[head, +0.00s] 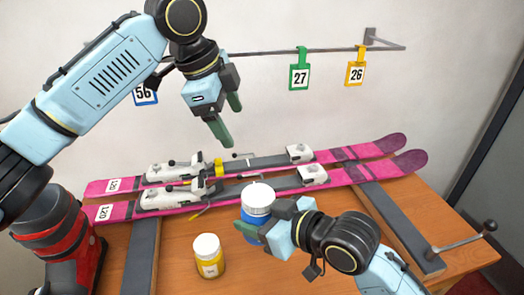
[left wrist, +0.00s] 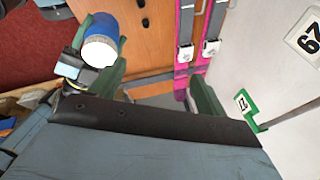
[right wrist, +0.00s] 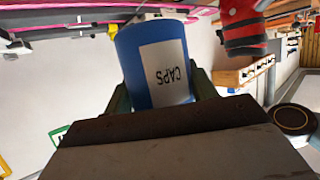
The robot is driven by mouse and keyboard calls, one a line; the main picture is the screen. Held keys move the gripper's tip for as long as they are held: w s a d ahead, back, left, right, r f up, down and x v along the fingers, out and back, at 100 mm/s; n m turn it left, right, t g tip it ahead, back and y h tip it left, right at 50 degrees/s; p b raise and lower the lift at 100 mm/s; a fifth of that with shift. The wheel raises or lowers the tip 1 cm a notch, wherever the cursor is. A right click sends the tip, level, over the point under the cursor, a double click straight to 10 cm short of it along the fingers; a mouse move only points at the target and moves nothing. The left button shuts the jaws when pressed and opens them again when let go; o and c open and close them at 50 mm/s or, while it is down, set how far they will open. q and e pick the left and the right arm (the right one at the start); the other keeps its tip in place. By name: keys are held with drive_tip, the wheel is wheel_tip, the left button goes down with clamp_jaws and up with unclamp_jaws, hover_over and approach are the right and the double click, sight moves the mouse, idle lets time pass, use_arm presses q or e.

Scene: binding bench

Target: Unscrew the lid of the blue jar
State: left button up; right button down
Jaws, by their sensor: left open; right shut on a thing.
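The blue jar (head: 251,222) is upright in the head view, with its white lid (head: 257,198) on top. My right gripper (head: 254,233) is shut on the jar's body from the right. In the right wrist view the jar (right wrist: 152,55) sits between the fingers, its CAPS label upside down. The jar's base is hidden, so I cannot tell whether it touches the bench. My left gripper (head: 229,122) is open and empty, above and behind the jar, apart from the lid. The lid also shows in the left wrist view (left wrist: 99,51).
A yellow jar with a white lid (head: 209,257) stands on the wooden bench (head: 180,235) left of the blue jar. Two pink skis (head: 375,168) lie behind. A red boot (head: 55,235) is at the left. A wall rail holds numbered tags (head: 300,76). Bench front right has a crank (head: 465,240).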

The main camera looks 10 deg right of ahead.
sight(262, 193)
use_arm(q)
drive_tip(key=s+d+m+y, duration=0.1)
drive_tip(key=s, duration=0.1)
drive_tip(key=s+d+f+m+g+y, duration=0.1)
drive_tip(key=s+d+m, duration=0.1)
drive_tip(key=s, duration=0.1)
drive_tip(key=s+d+m+y, duration=0.1)
drive_tip(key=s, duration=0.2)
drive_tip(key=shift+s+d+f+m+g, duration=0.25)
drive_tip(key=shift+d+f+m+g, duration=0.05)
drive_tip(key=shift+d+f+g, duration=0.1)
drive_tip(key=shift+s+f, duration=0.2)
drive_tip(key=shift+s, duration=0.1)
drive_tip(key=shift+s+f+y, duration=0.1)
drive_tip(key=shift+f+y, duration=0.2)
drive_tip(key=shift+f, duration=0.05)
wheel_tip(262, 193, down, 7)
drive_tip(key=shift+f, duration=0.15)
drive_tip(key=shift+c, duration=0.3)
drive_tip(key=c, duration=1)
drive_tip(key=shift+w, duration=0.2)
